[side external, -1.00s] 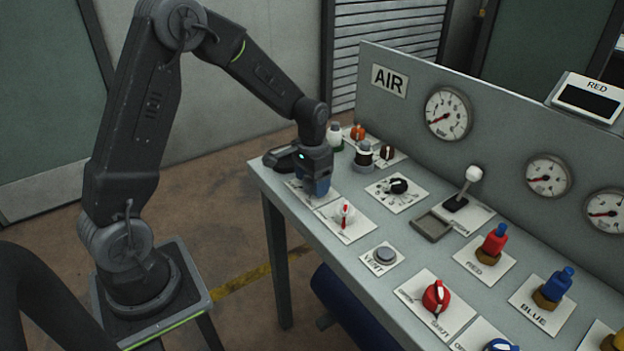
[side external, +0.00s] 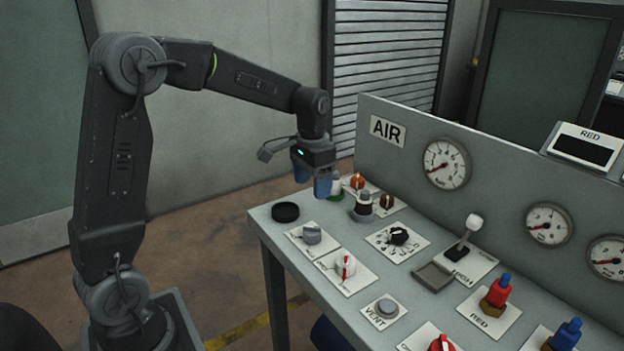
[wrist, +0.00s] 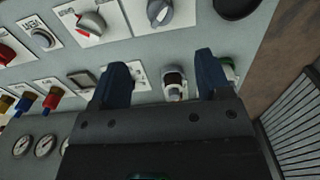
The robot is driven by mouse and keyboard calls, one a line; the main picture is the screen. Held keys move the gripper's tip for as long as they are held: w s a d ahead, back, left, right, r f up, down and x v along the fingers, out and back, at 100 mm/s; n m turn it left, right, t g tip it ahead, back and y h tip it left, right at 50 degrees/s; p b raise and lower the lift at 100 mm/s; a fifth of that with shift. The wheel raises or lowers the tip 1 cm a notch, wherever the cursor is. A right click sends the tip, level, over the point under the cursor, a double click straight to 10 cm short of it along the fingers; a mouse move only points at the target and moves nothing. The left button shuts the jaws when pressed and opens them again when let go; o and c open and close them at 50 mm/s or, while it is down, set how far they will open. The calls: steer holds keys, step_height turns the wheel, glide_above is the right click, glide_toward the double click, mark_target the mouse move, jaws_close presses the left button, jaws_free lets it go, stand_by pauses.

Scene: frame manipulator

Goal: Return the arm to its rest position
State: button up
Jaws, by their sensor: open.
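My gripper (side external: 312,180) is open and empty, pointing down above the far left end of the grey control table (side external: 262,225). Its two blue fingers stand apart in the side view. In the wrist view my gripper (wrist: 160,80) shows both blue fingertips spread, with a white and dark fitting (wrist: 174,84) seen between them on the panel below. The fingers hang clear of the grey knob (side external: 312,233) and the black round disc (side external: 286,212). In the side view they partly hide the small fittings behind them.
The upright AIR panel (side external: 388,131) with gauges (side external: 446,163) stands along the table's back. A lever with a white knob (side external: 474,222), a red-striped knob (side external: 346,265), a VENT button (side external: 386,309) and red and blue fittings line the table. Open floor lies left of it.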

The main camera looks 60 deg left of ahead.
steer(key=shift+r, duration=0.3)
steer(key=s+d+r+t, duration=0.2)
steer(key=s+d, duration=0.3)
steer(key=s, duration=0.5)
steer(key=s+d+r+t, duration=0.3)
steer(key=s+d, duration=0.3)
steer(key=s, duration=0.4)
steer(key=shift+s+d+t, duration=0.2)
steer(key=shift+s+t, duration=0.1)
steer(key=shift+s, duration=0.05)
